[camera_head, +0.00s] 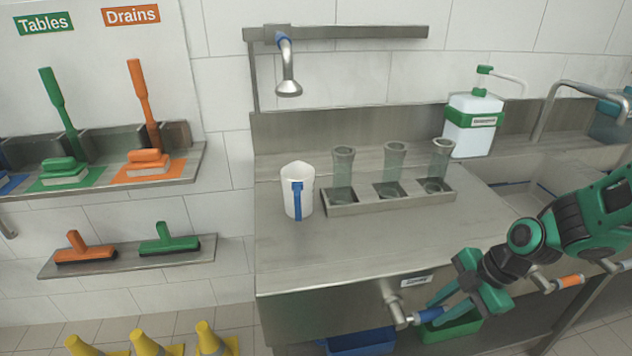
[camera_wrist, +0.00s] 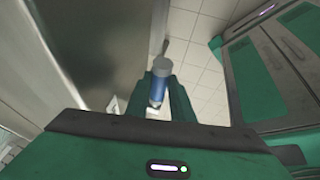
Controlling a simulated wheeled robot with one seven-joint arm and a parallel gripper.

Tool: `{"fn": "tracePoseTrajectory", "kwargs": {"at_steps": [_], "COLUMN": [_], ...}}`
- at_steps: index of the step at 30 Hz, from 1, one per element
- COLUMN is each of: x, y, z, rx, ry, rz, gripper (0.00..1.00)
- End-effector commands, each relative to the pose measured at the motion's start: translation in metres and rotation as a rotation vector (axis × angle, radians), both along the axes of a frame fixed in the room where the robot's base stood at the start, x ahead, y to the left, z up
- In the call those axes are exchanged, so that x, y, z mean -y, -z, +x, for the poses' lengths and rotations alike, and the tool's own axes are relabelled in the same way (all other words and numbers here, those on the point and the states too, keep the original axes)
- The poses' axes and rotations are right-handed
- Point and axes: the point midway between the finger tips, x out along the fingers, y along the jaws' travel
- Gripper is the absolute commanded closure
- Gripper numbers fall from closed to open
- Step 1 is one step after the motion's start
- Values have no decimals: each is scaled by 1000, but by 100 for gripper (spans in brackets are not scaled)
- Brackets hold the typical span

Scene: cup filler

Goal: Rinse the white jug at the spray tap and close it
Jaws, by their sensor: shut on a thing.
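The white jug (camera_head: 305,185) stands upright on the steel counter, its blue handle towards me. The spray tap (camera_head: 288,86) hangs from the wall bar above the jug, apart from it. No water shows at its head. A valve lever with a blue grip (camera_head: 430,315) sticks out from the counter's front face, below a small label. My gripper (camera_head: 440,306) is shut on this blue grip, low at the counter front. In the wrist view the blue grip (camera_wrist: 157,91) lies between my two green fingers. My fingers partly hide the lever.
A steel rack (camera_head: 345,209) with several clear tubes stands right of the jug. A white dispenser bottle (camera_head: 472,125) stands at the back right, near a sink (camera_head: 530,190). Green and blue bins sit below the counter. Yellow cones (camera_head: 212,340) stand at lower left.

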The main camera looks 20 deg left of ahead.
Motion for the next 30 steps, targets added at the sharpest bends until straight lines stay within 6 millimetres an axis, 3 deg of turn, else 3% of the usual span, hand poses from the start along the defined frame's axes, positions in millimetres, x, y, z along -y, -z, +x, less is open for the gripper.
{"fn": "tracePoseTrajectory", "kwargs": {"at_steps": [5, 21, 30], "x": [-1, 0, 0], "y": [0, 25, 26], "z": [3, 5, 5], "rx": [1, -147, -157], "ry": [2, 2, 0], "rz": [11, 234, 257], "gripper": [100, 100, 100]}}
